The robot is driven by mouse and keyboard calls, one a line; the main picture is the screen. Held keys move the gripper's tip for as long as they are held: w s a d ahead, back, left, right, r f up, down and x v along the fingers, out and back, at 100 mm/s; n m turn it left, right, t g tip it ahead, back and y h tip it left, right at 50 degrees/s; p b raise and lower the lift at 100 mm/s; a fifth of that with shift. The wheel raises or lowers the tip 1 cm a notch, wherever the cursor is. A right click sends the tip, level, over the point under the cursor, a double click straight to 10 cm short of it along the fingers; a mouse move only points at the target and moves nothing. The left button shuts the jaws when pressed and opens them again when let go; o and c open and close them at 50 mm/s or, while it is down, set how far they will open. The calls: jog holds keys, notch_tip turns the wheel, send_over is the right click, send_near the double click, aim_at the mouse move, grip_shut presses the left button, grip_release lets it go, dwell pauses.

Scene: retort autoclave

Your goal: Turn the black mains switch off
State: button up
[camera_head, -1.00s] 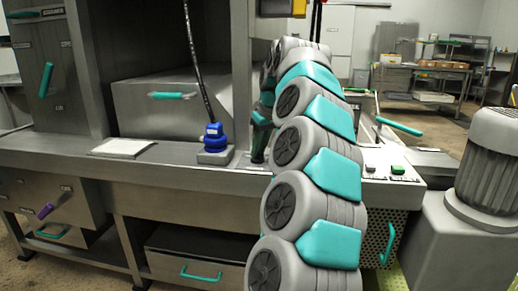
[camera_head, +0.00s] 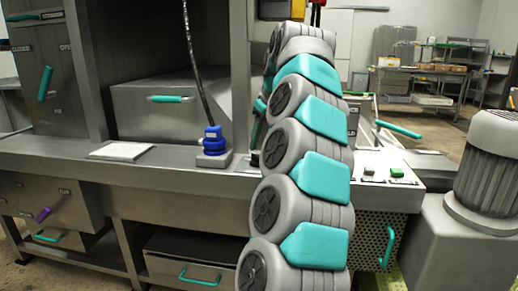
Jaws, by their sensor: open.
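I cannot clearly make out the black mains switch. A small dark part (camera_head: 255,158) shows on the steel ledge, just left of my arm and right of the blue plug; I cannot tell whether it is the switch. My arm stands upright across the middle and hides the ledge behind it. Only a dark and teal sliver of my gripper (camera_head: 258,122) shows at the arm's left edge, above the ledge. Its fingertips are mostly hidden, and nothing is seen held in it.
A blue plug (camera_head: 213,138) with a black cable sits on the ledge. A white sheet (camera_head: 121,151) lies further left. Green (camera_head: 396,172) and grey buttons are right of my arm.

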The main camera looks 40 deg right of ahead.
jog(key=shift+v, duration=1.7)
jog(key=s+a+f+n+g, duration=0.1)
jog(key=s+a+f, duration=0.25)
jog(key=a, duration=0.45)
jog(key=s+a+f+g+y, duration=0.15)
jog(key=a+f, duration=0.25)
jog(key=a, duration=0.5)
jog(key=s+a+f+n+g+h, duration=0.1)
jog(key=s+a+f, duration=0.25)
jog(key=a, duration=0.45)
jog(key=s+a+f+g, duration=0.1)
jog(key=s+a+f, duration=0.1)
jog(key=s+f, duration=0.4)
jog(key=s+a+f, duration=0.3)
jog(key=s+f, duration=0.3)
jog(key=s, duration=0.3)
jog(key=s+a+f+m+g, duration=0.1)
jog(key=s+a+f, duration=0.2)
jog(key=s+f, duration=0.3)
jog(key=shift+s+g, duration=0.35)
jog(key=shift+s, duration=0.4)
